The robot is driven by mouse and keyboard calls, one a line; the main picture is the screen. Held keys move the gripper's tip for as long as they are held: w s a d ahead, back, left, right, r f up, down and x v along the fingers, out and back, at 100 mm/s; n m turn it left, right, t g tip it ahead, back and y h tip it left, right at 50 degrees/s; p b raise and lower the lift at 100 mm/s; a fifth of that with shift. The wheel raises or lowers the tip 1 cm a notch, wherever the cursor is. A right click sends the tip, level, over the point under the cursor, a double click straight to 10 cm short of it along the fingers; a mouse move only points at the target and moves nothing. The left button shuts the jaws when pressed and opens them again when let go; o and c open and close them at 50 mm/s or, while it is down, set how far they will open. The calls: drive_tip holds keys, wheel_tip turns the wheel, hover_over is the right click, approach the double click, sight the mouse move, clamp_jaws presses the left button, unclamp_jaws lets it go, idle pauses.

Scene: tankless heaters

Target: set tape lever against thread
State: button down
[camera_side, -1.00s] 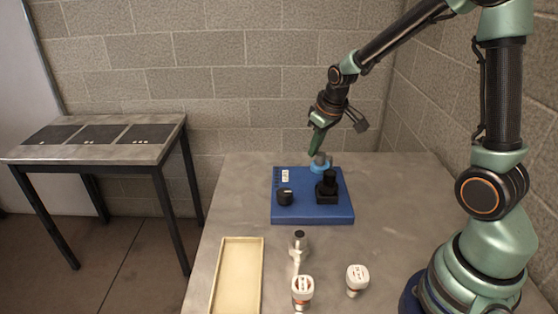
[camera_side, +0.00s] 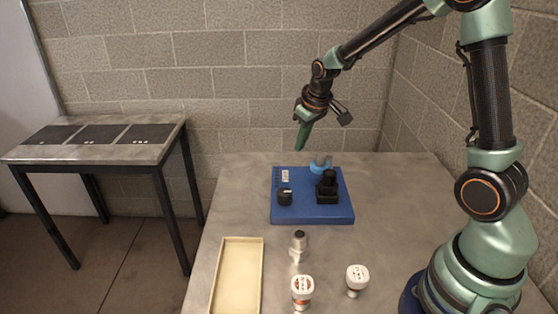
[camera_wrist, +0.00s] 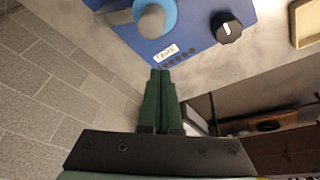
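A blue board (camera_side: 312,213) lies on the table. At its far edge stands a grey rounded piece (camera_side: 320,159) in a light blue ring (camera_side: 319,169); the wrist view shows the grey piece (camera_wrist: 151,20) inside the ring (camera_wrist: 168,10). A small white label (camera_wrist: 165,55) is on the board. I cannot tell for certain which part is the tape lever or the thread. My gripper (camera_side: 299,147) hangs above and left of the ring, apart from the board. Its green fingers (camera_wrist: 160,73) are together with nothing visible between them.
The board also carries a black knob (camera_side: 285,198) and a black fixture (camera_side: 327,188). In front are a metal piece (camera_side: 298,247), two white-topped pieces (camera_side: 302,287) (camera_side: 357,277) and a cream tray (camera_side: 238,275). The table is clear to the board's right.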

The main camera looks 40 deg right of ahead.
drive_tip(key=v, duration=0.9)
drive_tip(key=shift+d+r, duration=0.2)
drive_tip(key=shift+d, duration=0.55)
drive_tip(key=shift+s+a, duration=0.1)
